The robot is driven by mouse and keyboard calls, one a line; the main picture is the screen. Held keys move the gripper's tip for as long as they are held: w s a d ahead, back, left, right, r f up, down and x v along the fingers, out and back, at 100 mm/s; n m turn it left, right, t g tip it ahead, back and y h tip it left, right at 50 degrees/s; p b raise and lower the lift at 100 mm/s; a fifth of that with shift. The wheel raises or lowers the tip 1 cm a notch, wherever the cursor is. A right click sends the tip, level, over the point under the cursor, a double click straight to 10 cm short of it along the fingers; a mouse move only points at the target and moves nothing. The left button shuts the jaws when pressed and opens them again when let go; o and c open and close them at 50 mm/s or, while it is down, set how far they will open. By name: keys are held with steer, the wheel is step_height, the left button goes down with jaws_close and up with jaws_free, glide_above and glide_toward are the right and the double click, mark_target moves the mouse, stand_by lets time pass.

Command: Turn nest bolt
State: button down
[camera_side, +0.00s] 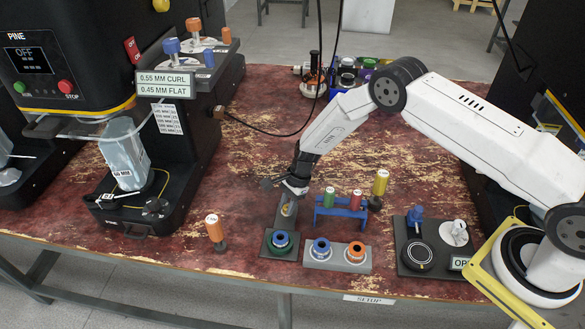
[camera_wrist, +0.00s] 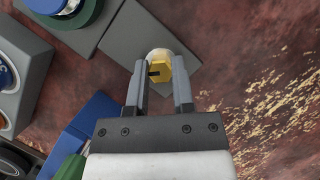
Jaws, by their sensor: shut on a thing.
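The nest bolt (camera_wrist: 160,69) has a yellow hex head with a dark mark on one side, and a pale round collar shows behind it. It stands on the grey nest plate (camera_wrist: 131,27). My gripper (camera_wrist: 159,82) is shut on the bolt head, with one finger on each side.
A grey block with blue and orange rings (camera_side: 337,258) stands just right of the nest. A blue rack (camera_side: 340,216) holds green and red pieces behind it. A black fixture (camera_side: 432,245) stands right.

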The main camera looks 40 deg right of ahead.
steer(key=shift+n, duration=0.3)
steer(key=n+g, duration=0.1)
steer(key=n, duration=0.3)
steer(key=shift+w+g, duration=0.1)
steer(key=shift+g, duration=0.3)
steer(key=n+h, duration=0.1)
steer(key=n, duration=0.2)
steer(key=n+g, duration=0.1)
steer(key=n, duration=0.1)
steer(key=shift+n+g+h, duration=0.3)
steer(key=shift+n+h, duration=0.1)
steer(key=n+h, duration=0.1)
steer(key=n, duration=0.1)
steer(key=n+h, duration=0.1)
steer(key=n, duration=0.2)
steer(key=shift+w+a+g, duration=0.1)
steer(key=shift+a+g, duration=0.05)
steer(key=shift+g, duration=0.25)
steer(key=shift+n+h, duration=0.8)
steer(key=shift+n, duration=1.7)
steer(key=shift+c, duration=2.4)
jaws_free()
steer(key=shift+a, duration=0.1)
